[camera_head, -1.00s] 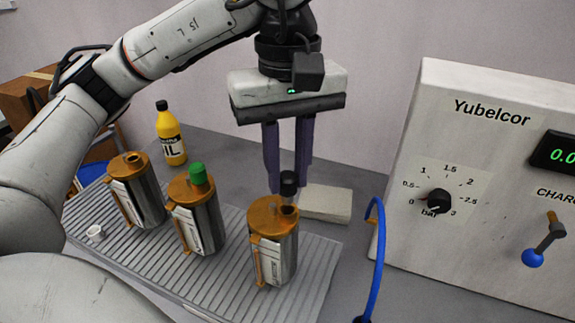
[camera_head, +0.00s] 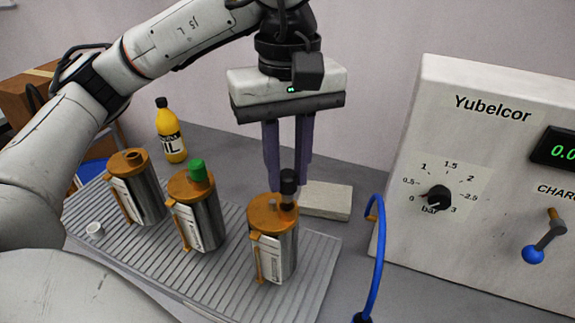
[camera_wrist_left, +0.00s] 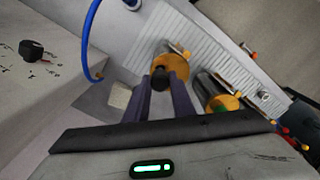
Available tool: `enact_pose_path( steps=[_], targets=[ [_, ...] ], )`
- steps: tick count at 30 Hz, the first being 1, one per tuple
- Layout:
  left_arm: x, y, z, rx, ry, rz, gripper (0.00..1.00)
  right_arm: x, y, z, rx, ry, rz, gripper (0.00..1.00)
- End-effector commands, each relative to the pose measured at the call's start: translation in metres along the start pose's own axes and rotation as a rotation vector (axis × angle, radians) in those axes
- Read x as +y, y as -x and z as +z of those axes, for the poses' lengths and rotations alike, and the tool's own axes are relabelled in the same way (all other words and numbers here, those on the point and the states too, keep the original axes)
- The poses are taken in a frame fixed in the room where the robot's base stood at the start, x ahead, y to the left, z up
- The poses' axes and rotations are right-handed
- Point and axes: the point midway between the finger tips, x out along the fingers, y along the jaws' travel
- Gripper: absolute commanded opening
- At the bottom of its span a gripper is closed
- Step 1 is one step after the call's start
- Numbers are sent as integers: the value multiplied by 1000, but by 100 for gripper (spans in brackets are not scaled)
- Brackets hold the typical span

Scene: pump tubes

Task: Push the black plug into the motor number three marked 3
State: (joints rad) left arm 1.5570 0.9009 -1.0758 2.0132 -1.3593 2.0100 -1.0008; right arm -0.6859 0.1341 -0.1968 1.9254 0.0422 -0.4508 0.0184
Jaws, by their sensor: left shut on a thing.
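The black plug (camera_head: 289,187) stands upright between the fingertips of my left gripper (camera_head: 288,181). Its lower end is at the orange top of the rightmost silver motor (camera_head: 283,248); I cannot tell how deep it sits. In the left wrist view the plug (camera_wrist_left: 160,78) shows between the two purple fingers of the left gripper (camera_wrist_left: 163,85), over the orange cap of that motor (camera_wrist_left: 178,65). The number on this motor is not readable. My right gripper is not in view.
A middle motor with a green plug (camera_head: 197,171) and a left motor (camera_head: 139,190) with an open port share the ribbed tray (camera_head: 225,282). A small white cup-like part (camera_head: 94,231) lies there. A yellow bottle (camera_head: 171,134), pale block (camera_head: 326,201), blue hose (camera_head: 379,255) and Yubelcor panel (camera_head: 475,190) stand around.

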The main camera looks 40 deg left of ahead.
Motion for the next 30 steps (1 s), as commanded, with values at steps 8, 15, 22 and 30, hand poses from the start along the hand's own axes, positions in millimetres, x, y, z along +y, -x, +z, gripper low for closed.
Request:
enact_pose_path(
  steps=[8, 15, 22, 30],
  targets=[
    [0, 1, 0, 0, 0, 0, 0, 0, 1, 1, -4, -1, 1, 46],
    [0, 0, 0, 0, 0, 0, 0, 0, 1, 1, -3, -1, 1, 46],
    [0, 0, 0, 0, 0, 0, 0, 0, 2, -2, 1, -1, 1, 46],
    [0, 0, 0, 0, 0, 0, 0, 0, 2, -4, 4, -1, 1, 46]
  ],
)
